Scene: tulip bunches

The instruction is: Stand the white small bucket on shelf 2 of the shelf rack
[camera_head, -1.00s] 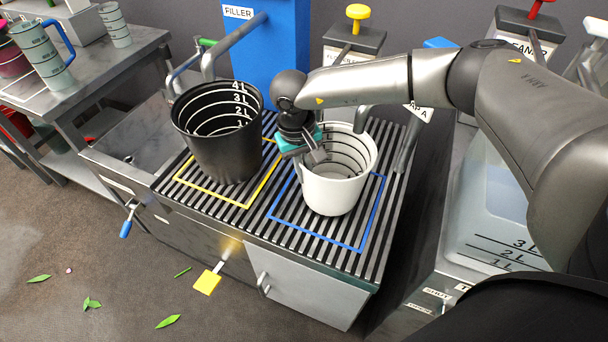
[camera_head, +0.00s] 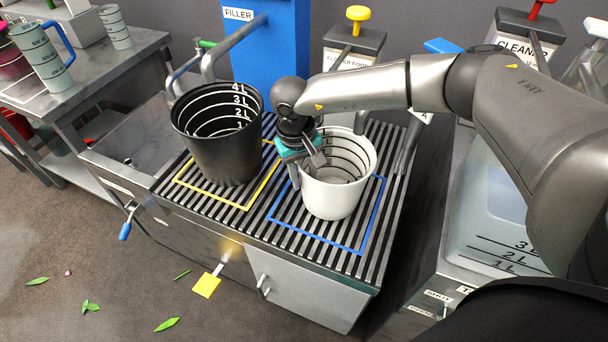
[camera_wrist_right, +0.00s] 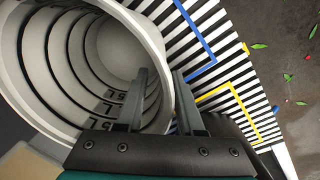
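The white small bucket (camera_head: 332,198) stands upright on the slatted grate, inside the blue outline. It has dark level rings inside. My right gripper (camera_head: 307,163) is at the bucket's left rim, pointing down. In the right wrist view, its two fingers (camera_wrist_right: 162,75) straddle the wall of the bucket (camera_wrist_right: 150,30), one inside and one outside. The fingers look apart, without a clear grip on the wall. My left gripper is not in view. No shelf rack can be made out in these views.
A black bucket (camera_head: 217,150) stands on the grate to the left, in the yellow outline (camera_head: 248,207). The blue filler (camera_head: 268,60) and dispensers with yellow (camera_head: 358,13) and red knobs stand behind. A table with jugs (camera_head: 42,62) is at the left.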

